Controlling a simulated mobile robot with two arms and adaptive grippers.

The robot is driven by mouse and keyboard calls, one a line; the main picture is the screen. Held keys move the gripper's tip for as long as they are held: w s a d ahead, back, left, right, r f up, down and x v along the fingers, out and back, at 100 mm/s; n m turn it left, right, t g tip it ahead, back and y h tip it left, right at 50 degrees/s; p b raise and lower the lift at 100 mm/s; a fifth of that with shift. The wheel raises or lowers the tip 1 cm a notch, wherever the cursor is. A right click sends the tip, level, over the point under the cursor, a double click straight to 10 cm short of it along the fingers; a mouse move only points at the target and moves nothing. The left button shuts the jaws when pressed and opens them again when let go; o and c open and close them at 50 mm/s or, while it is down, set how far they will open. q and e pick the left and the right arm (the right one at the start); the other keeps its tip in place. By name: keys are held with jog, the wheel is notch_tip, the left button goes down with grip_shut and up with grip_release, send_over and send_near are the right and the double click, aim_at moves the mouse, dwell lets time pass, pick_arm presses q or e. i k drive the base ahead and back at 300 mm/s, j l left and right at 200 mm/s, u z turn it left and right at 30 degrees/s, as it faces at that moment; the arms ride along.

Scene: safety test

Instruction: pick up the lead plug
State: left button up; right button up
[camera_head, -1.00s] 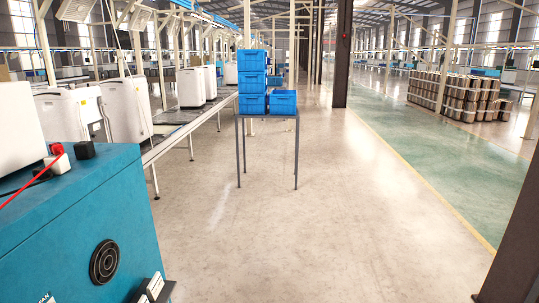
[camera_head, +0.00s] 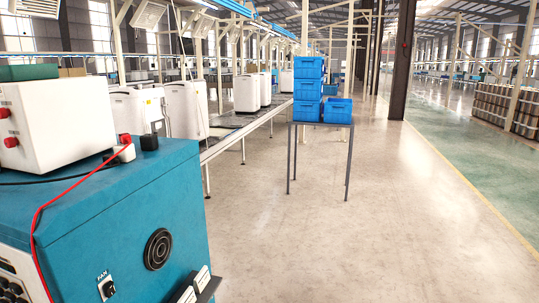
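A red lead plug (camera_head: 125,139) sits at a small white block (camera_head: 124,153) on the top of the teal cabinet (camera_head: 100,208), near its back edge. Its red lead (camera_head: 62,193) runs left and down over the cabinet's front edge. I cannot tell how far the plug is pushed into the block. A small black block (camera_head: 149,142) stands just right of it. Neither of my grippers is in view.
A white box (camera_head: 62,125) with red knobs stands on the cabinet at the left. A conveyor line (camera_head: 240,130) runs behind. Blue crates (camera_head: 308,90) stand on a thin-legged table (camera_head: 320,124). The floor (camera_head: 330,235) to the right is clear.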

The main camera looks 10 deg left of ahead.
aim_at(124, 138)
jog(key=u, duration=1.2)
